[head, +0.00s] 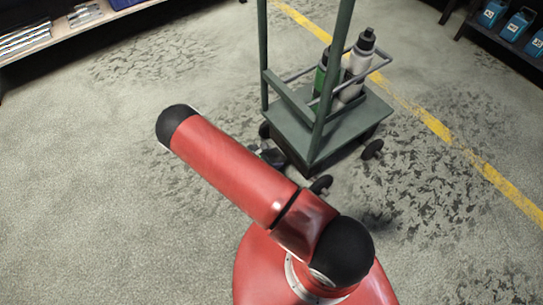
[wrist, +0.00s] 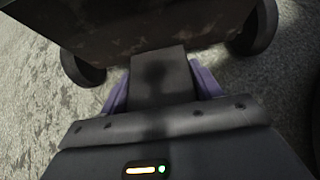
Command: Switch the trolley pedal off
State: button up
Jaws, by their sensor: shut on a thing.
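The green trolley (head: 290,135) stands on the floor ahead, with its upright posts and deck in the head view. In the wrist view its dark lower body (wrist: 150,28) fills the top, with a wheel on either side. The pedal (wrist: 160,72) is a flat dark plate sticking out from under the trolley toward me. My gripper (wrist: 160,88) has its two purple fingers at the left and right sides of the pedal, shut on it. In the head view my red arm hides most of the gripper; a small dark shape shows by the trolley's near left corner.
Two bottles, one grey (head: 357,65) and one green-labelled (head: 321,75), stand in the trolley's rail. A wheel (head: 372,149) sits at its right. A shelf (head: 70,35) is at upper left and blue bins (head: 517,25) at upper right. Floor at left is clear.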

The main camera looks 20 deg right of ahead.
jog(key=shift+d+r+y, duration=0.1)
jog(key=shift+r+y, duration=0.05)
jog(key=shift+y, duration=0.15)
jog(key=o, duration=1.4)
jog(key=shift+v, duration=3.9)
jog(key=shift+w, duration=0.1)
jog(key=shift+p, duration=0.3)
